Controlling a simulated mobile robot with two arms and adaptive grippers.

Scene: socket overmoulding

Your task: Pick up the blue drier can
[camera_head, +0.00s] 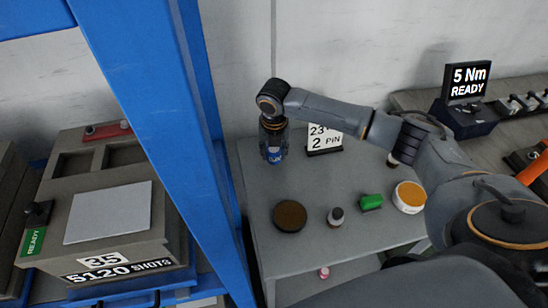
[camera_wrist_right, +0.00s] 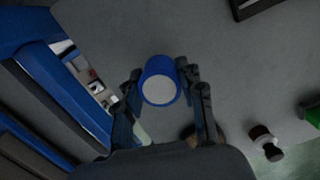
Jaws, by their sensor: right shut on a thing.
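The blue drier can (camera_head: 275,157) stands at the far left part of the grey table, under my right gripper (camera_head: 272,140). In the right wrist view the can (camera_wrist_right: 159,88) shows its pale round top and blue side between the two fingers of my right gripper (camera_wrist_right: 160,100). The fingers are shut on it from both sides. In the head view the gripper hides the upper part of the can. Whether the can touches the table cannot be told. My left gripper is in neither view.
The table (camera_head: 330,260) also holds a "23 2 PIN" sign (camera_head: 325,140), a brown round lid (camera_head: 289,215), a small dark bottle (camera_head: 336,216), a green block (camera_head: 371,202) and a yellow-topped tub (camera_head: 409,196). A blue post (camera_head: 150,110) stands left of the table.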

